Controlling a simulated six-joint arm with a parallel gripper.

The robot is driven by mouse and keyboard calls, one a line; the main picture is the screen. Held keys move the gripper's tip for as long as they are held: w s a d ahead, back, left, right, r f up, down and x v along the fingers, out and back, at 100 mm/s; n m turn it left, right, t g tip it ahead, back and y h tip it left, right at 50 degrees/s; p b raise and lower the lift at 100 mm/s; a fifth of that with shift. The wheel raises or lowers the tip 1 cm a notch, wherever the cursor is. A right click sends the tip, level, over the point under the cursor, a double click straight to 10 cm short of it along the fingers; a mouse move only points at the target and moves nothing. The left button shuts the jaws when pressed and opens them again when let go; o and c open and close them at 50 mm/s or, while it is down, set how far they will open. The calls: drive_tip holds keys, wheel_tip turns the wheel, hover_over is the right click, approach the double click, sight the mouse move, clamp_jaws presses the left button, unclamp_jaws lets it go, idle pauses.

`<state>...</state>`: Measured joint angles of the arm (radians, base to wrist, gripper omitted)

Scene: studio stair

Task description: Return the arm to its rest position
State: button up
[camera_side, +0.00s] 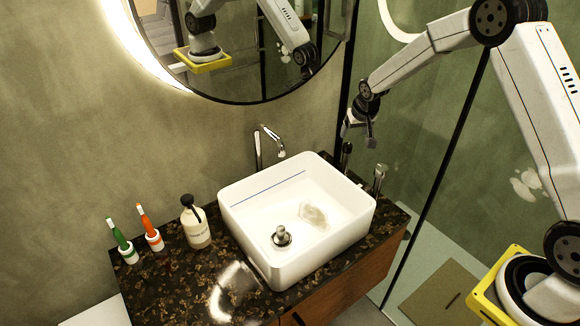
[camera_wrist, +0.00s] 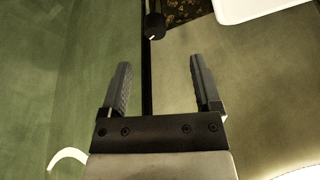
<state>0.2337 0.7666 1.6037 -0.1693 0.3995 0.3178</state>
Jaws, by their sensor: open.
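My gripper (camera_side: 359,133) is up at the right of the side view, above and behind the right end of the white basin. In the wrist view my gripper (camera_wrist: 160,80) shows two grey fingers spread wide apart, with nothing between them but the background. It is open and empty. My arm reaches in from the right edge of the side view, with its elbow high at the top right. My base stands on a yellow mount at the lower right.
A white basin (camera_side: 249,215) sits on a dark speckled counter (camera_side: 165,285). A round mirror (camera_side: 237,100) hangs above. Glass panels stand at right.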

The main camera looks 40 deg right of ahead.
drive_tip(key=s+a+r+n, duration=0.1)
drive_tip(key=s+a, duration=0.3)
drive_tip(key=s, duration=0.5)
drive_tip(key=s+a+r+n+g+y, duration=0.1)
drive_tip(key=s+a+r+n, duration=0.1)
drive_tip(key=s+a, duration=0.3)
drive_tip(key=s+a+r+n, duration=0.1)
drive_tip(key=s+a, duration=0.4)
drive_tip(key=s, duration=0.7)
drive_tip(key=shift+s+r+n+y, duration=0.3)
drive_tip(key=shift+r+y, duration=0.1)
drive_tip(key=shift+r, duration=0.35)
